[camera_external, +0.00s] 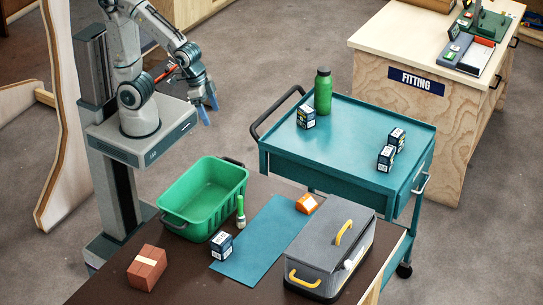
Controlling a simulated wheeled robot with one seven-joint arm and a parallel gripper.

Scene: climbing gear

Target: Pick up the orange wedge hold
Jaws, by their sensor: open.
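The orange wedge hold (307,203) is a small orange block with a pale patch. It lies at the far end of the blue mat (262,240) on the dark table, close to the grey lidded box. My gripper (206,112) has blue fingertips pointing down. It hangs in the air beyond the table, up and left of the hold and well apart from it. It is open, with nothing seen between its fingers.
A green bin (205,187), a green brush (240,212), a small dark box (221,245) and a reddish block (147,267) share the table. The grey box (328,246) has yellow handles. A teal cart (340,140) with a green bottle (323,91) stands behind.

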